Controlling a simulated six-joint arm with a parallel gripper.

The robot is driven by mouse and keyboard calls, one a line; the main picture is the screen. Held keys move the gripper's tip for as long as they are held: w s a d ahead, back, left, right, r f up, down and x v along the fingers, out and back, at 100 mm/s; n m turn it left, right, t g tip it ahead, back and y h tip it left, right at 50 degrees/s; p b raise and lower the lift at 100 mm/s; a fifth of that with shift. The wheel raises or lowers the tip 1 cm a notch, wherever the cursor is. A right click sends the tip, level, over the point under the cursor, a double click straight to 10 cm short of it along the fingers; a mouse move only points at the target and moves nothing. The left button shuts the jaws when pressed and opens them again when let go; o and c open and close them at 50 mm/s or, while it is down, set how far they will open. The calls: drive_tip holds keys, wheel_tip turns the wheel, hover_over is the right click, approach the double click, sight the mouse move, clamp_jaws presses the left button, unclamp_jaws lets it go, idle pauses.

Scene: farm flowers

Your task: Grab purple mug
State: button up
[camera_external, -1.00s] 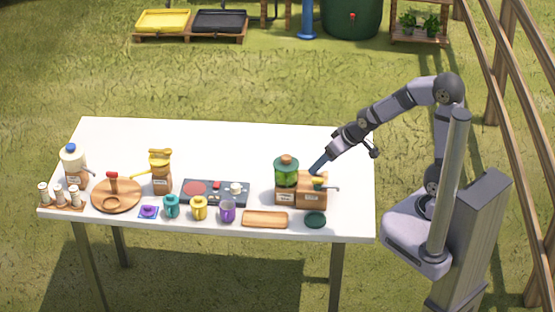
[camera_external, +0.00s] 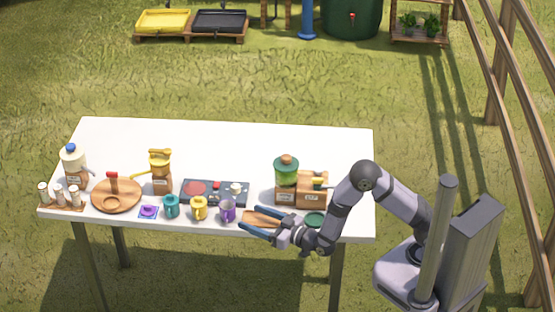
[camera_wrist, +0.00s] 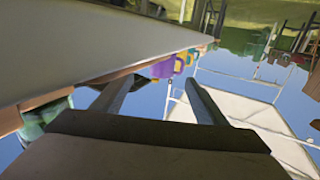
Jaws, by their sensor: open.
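The purple mug (camera_external: 227,211) stands near the front edge of the white table, right of the yellow mug (camera_external: 199,208) and teal mug (camera_external: 171,206). My gripper (camera_external: 255,221) is open and empty, low over the front edge, just right of the purple mug, with its fingers pointing left towards it. The gripper and mug are apart. In the wrist view the picture is tilted; the purple mug (camera_wrist: 163,67) shows beyond and between the open fingers (camera_wrist: 160,90), with a yellow mug (camera_wrist: 182,62) behind it.
A wooden tray (camera_external: 262,217) lies beside and partly behind my fingers. A dark green round item (camera_external: 315,219) is near my wrist. A green-topped grinder (camera_external: 286,178) and wooden box (camera_external: 312,190) stand behind. The table's back half (camera_external: 220,145) is clear.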

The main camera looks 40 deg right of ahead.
sight(234, 212)
drive_tip(key=shift+s+a+f, duration=0.1)
drive_tip(key=shift+s+f, duration=0.05)
drive_tip(key=shift+f, duration=0.05)
drive_tip(key=shift+a+p+x, duration=0.2)
drive_tip(key=shift+p+x, duration=0.45)
drive_tip(key=shift+x, duration=3)
drive_tip(key=shift+r, duration=0.1)
drive_tip(key=c, duration=0.9)
drive_tip(key=shift+c, duration=0.2)
drive_tip(key=shift+r, duration=0.15)
wheel_tip(234, 212, up, 10)
